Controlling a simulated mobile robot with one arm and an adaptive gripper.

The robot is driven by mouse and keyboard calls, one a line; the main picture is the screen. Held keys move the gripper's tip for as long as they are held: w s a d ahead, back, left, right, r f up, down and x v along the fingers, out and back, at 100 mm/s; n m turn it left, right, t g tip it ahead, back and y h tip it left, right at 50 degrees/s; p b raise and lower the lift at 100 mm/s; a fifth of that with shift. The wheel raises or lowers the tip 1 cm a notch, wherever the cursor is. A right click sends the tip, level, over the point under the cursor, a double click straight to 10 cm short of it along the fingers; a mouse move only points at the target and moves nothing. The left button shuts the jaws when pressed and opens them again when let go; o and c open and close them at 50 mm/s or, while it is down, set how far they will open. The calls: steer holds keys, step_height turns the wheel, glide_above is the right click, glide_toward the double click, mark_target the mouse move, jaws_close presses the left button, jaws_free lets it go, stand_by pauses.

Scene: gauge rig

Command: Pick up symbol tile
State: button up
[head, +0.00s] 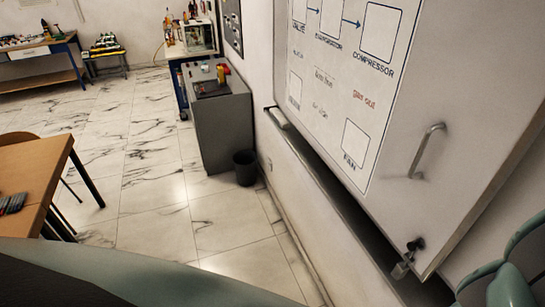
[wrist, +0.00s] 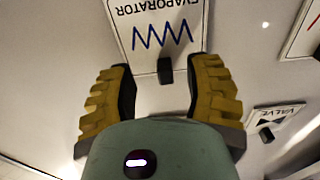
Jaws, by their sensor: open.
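In the wrist view a white tile marked EVAPORATOR (wrist: 158,20), with a blue zigzag, appears upside down on a pale surface. A small dark knob (wrist: 165,70) is at its lower edge. My gripper (wrist: 162,85) is open, with its two yellow-brown ridged fingers spread to either side of the knob. Nothing is visibly held, and I cannot tell how far the knob is from the fingers. A VALVE tile (wrist: 277,114) lies to the right, with another dark knob by it. A third tile (wrist: 303,32) with a red line is cut off at upper right.
In the head view a whiteboard (head: 455,95) carries a diagram with EVAPORATOR, COMPRESSOR and FAN boxes. A handle (head: 425,150) and a latch (head: 404,262) project from it. A ledge (head: 335,200) runs below. A grey cabinet (head: 222,125) and black bin (head: 245,167) stand beyond; the tiled floor is open.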

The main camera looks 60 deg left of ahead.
steer(key=w+p, duration=0.2)
steer(key=p, duration=0.2)
steer(key=shift+w+f, duration=0.1)
stand_by(0.3)
jaws_close()
stand_by(0.4)
